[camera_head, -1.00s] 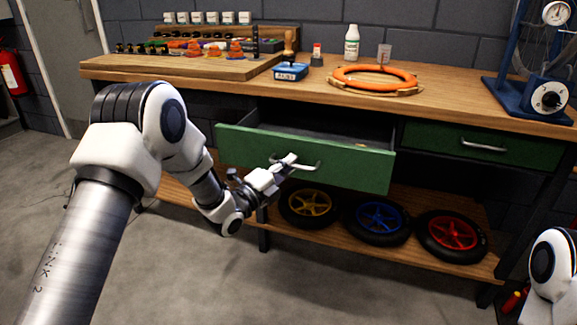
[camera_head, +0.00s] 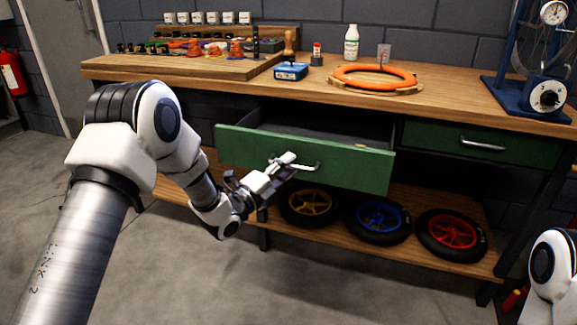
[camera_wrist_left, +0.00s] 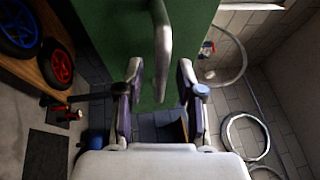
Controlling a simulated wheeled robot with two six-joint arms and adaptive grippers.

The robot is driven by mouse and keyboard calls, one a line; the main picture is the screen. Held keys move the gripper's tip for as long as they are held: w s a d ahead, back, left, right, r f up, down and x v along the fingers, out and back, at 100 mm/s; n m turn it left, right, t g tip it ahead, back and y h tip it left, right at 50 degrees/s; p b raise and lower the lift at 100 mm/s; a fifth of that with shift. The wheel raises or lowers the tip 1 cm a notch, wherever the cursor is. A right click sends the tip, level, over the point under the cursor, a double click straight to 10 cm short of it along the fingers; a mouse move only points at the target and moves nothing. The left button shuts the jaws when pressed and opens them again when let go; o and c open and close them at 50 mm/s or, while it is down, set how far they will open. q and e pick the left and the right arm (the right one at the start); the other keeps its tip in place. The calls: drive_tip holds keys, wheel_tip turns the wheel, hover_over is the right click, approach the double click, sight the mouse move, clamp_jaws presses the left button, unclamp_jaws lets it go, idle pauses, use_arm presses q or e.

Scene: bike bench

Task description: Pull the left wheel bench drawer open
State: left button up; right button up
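The left wheel bench drawer (camera_head: 340,168) has a green front and stands pulled out from the bench, with its dark inside showing. Its metal handle (camera_head: 308,167) is on the front. My left gripper (camera_head: 287,164) is at the left end of this handle. In the left wrist view, the handle (camera_wrist_left: 163,45) runs down toward the space between the two spread fingers (camera_wrist_left: 160,80), with a gap on each side. The left gripper is open and holds nothing. My right gripper is out of view; only part of my right arm shows at the lower right.
A closed green drawer (camera_head: 482,144) is to the right. Wheels with yellow (camera_head: 310,202), blue (camera_head: 379,217) and red (camera_head: 452,232) spokes lie on the lower shelf. An orange ring (camera_head: 374,77) and a blue stand (camera_head: 527,95) are on the bench top. The floor in front is clear.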

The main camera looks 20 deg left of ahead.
use_arm(q)
drive_tip(key=v, duration=1.1)
drive_tip(key=shift+s, duration=0.1)
drive_tip(key=s+d+f+g+y, duration=0.1)
drive_tip(key=s+d+f+g, duration=0.15)
drive_tip(key=f, duration=0.55)
drive_tip(key=s+d+f+g, duration=0.2)
drive_tip(key=s+d+f, duration=0.1)
drive_tip(key=f, duration=0.5)
drive_tip(key=s+a+f+n+g+y, duration=0.1)
drive_tip(key=s+f+n+g+y, duration=0.4)
drive_tip(key=s+f+n+g, duration=1.05)
drive_tip(key=s+a+f+n+t+y, duration=0.25)
drive_tip(key=s+n, duration=0.65)
drive_tip(key=s, duration=0.5)
wheel_tip(320, 180, up, 25)
drive_tip(key=p, duration=2.5)
drive_tip(key=shift+a+g+p, duration=0.35)
drive_tip(key=shift+a, duration=0.1)
